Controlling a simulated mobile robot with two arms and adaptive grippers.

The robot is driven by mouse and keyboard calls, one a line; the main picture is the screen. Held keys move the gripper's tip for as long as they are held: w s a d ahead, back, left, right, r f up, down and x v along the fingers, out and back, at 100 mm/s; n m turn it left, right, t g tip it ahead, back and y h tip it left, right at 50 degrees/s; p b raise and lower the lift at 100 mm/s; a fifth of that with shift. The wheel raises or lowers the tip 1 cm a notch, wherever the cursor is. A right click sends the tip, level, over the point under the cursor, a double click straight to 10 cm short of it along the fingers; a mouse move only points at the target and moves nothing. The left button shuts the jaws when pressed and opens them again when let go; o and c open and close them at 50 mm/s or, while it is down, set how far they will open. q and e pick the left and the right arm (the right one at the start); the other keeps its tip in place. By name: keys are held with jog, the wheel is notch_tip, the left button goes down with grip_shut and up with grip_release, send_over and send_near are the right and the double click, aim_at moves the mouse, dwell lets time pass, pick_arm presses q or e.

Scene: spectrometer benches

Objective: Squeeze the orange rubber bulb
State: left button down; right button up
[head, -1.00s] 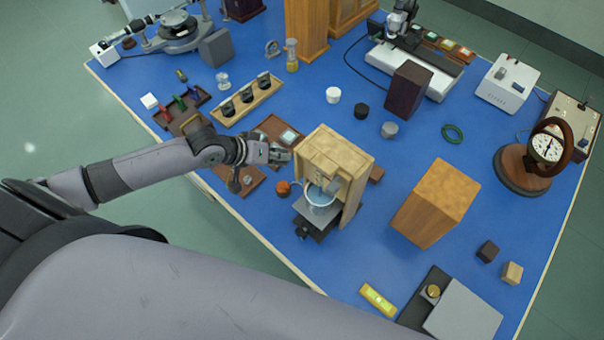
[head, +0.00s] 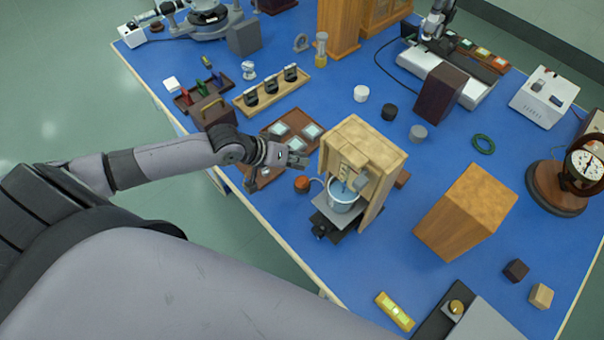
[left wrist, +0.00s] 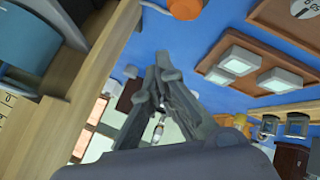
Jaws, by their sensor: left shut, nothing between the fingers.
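The orange rubber bulb (head: 302,184) lies on the blue bench, just left of the wooden housing (head: 352,165) with a pale metal cup (head: 344,198) at its front. It also shows at the top edge of the left wrist view (left wrist: 185,8), partly cut off. My left gripper (head: 299,159) is above and behind the bulb in the head view, apart from it, left of the housing. In the left wrist view its fingers (left wrist: 165,66) are together with nothing between them. My right gripper is in neither view.
A wooden block (head: 465,212) stands to the right.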

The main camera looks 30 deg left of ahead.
aim_at(300, 178)
pick_arm(q)
notch_tip(300, 178, down, 2)
jog(key=shift+b, duration=0.4)
jog(key=shift+f, duration=0.7)
jog(key=shift+f+b, duration=0.15)
jog(key=shift+b, duration=0.15)
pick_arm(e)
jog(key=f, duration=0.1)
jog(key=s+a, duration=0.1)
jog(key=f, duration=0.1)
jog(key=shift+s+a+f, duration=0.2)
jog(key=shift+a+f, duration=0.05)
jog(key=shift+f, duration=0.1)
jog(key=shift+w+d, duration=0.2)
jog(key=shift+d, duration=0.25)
pick_arm(q)
jog(key=shift+f, duration=0.2)
jog(key=shift+f, duration=0.25)
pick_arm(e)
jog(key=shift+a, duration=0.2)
